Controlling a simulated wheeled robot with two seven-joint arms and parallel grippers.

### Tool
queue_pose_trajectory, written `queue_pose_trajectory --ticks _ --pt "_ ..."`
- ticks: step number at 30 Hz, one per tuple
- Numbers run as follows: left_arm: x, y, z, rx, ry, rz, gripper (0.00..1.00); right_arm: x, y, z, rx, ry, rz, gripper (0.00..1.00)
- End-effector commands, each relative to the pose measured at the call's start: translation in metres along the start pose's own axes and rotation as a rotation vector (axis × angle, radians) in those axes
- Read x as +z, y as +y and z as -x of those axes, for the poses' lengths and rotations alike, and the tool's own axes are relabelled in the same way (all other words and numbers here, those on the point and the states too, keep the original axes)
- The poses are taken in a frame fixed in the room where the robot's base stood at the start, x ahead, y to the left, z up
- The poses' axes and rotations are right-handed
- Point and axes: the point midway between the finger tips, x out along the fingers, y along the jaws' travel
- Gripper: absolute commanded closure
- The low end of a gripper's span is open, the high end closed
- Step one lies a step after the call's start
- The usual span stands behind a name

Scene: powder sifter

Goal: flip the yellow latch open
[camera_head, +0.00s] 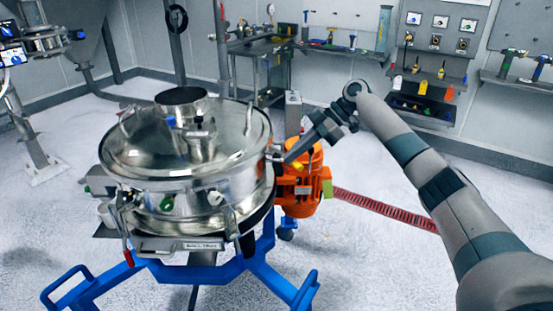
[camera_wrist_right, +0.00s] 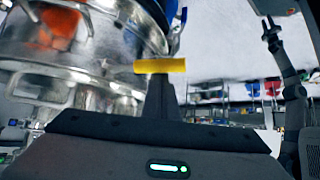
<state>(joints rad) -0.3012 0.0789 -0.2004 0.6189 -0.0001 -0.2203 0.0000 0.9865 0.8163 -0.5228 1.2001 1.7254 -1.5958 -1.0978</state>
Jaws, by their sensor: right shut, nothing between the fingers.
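The yellow latch (camera_wrist_right: 160,66) shows as a short yellow bar in the right wrist view, close at the rim of the metal sifter. In the head view a small yellow piece (camera_head: 297,166) sits at the sifter's right side, just above the orange motor. My right gripper (camera_head: 289,158) reaches down beside it from the right. It is shut and empty. In the right wrist view its dark fingers (camera_wrist_right: 160,95) point toward the bar and overlap its lower edge; I cannot tell whether they touch. My left gripper is not in view.
The round steel sifter (camera_head: 160,150) has a domed lid and stands on a blue wheeled frame (camera_head: 225,268). The orange motor (camera_head: 300,190) hangs at its right. A red hose (camera_head: 385,207) lies on the floor behind my arm. The floor at front right is clear.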

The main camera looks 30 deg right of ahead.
Motion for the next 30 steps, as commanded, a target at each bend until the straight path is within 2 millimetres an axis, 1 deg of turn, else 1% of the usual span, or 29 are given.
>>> queue_pose_trajectory --ticks 6,14,26,30 --pt "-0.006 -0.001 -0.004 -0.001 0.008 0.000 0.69 0.006 0.006 0.005 -0.001 0.001 0.000 1.00" --pt "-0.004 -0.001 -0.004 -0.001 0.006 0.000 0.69 0.008 0.009 0.010 0.002 0.000 0.000 1.00" --pt "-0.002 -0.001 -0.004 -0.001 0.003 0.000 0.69 0.009 0.009 0.011 0.005 -0.002 -0.002 1.00" --pt "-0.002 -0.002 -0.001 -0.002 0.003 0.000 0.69 0.005 0.009 0.009 0.004 -0.002 -0.002 1.00"
